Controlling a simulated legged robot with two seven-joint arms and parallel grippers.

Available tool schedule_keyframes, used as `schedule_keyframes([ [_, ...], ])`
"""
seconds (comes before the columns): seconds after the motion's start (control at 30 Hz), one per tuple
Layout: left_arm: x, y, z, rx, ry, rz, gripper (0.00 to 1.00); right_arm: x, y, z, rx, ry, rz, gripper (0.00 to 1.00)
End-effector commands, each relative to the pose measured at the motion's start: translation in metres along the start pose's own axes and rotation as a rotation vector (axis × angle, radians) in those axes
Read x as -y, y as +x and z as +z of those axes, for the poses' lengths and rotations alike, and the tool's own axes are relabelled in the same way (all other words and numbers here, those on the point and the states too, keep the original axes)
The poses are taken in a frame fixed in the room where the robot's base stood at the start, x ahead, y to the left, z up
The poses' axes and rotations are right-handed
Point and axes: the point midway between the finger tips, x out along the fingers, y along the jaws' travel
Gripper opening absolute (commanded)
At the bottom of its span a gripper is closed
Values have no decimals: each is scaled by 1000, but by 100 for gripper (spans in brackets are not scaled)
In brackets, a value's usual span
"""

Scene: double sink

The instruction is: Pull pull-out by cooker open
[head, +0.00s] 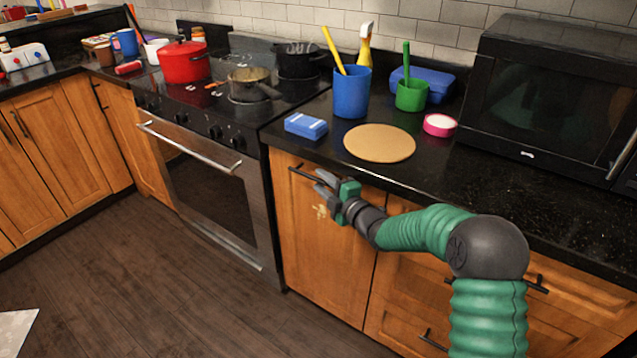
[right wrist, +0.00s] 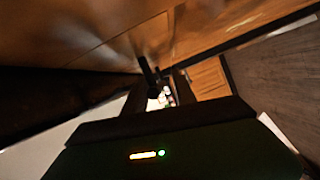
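The pull-out by the cooker (head: 315,265) is a wooden front just right of the oven, under the black counter. It looks closed, flush with the fronts beside it. Its dark bar handle (head: 299,171) runs across near its top edge. My right gripper (head: 322,185) is at the right part of this handle, its two grey fingers apart, one higher and one lower. The fingers hide part of the handle, and I cannot tell whether they touch it. The right wrist view shows a blurred wooden surface (right wrist: 75,30) close by. My left gripper is not in view.
The cooker (head: 215,190) has a red pot (head: 184,62) and pans on top. A blue box (head: 306,126), a round board (head: 380,143), cups and a microwave (head: 550,95) stand on the counter. The wooden floor (head: 140,280) before the fronts is clear.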

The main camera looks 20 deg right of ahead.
Motion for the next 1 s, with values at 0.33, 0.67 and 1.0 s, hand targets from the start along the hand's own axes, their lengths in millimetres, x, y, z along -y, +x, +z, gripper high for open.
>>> schedule_keyframes([
  [0.33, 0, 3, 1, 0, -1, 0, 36, 0, 20, -1, -1, 1, 0, 33],
  [0.67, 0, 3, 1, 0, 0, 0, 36, 0, 20, -1, -1, 1, 0, 1],
  [1.0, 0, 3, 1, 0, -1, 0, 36, 1, 20, -2, -3, 2, -2, 0],
])
